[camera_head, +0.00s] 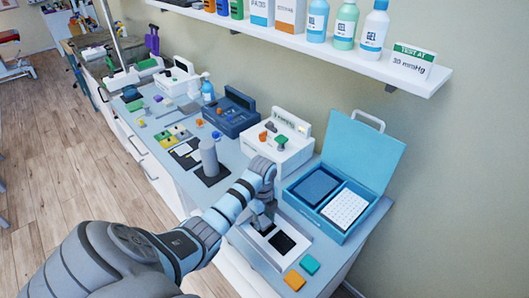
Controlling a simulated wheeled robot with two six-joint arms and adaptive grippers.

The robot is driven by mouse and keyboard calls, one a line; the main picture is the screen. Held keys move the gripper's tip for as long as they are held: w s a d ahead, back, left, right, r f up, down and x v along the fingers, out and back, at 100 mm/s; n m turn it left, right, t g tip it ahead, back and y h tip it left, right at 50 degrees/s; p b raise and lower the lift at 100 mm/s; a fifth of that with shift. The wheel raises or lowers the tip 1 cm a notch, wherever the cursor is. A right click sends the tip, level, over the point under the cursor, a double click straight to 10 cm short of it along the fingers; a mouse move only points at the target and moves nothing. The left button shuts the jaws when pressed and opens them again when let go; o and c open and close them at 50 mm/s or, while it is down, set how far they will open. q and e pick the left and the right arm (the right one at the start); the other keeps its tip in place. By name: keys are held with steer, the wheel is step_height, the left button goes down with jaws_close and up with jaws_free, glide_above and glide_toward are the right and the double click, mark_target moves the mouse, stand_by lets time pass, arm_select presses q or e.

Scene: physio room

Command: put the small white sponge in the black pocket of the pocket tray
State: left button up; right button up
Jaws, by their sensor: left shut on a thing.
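The pocket tray (272,259) is a pale tray near the front edge of the counter, with a black pocket (283,243) at its right. My left gripper (262,222) points down over the tray, just left of and behind this pocket. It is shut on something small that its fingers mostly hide. I take this for the small white sponge, as no loose white sponge shows elsewhere. Whether it touches the tray cannot be told. My right gripper is not in view.
A teal piece (310,264) and an orange piece (294,280) lie right of the tray. An open blue case (362,229) stands behind, its lid raised. A shelf (400,77) hangs above.

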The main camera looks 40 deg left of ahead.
arm_select(q)
steer(key=shift+d, duration=0.15)
steer(key=shift+f, duration=0.2)
stand_by(0.6)
steer(key=o, duration=1.2)
steer(key=o, duration=0.5)
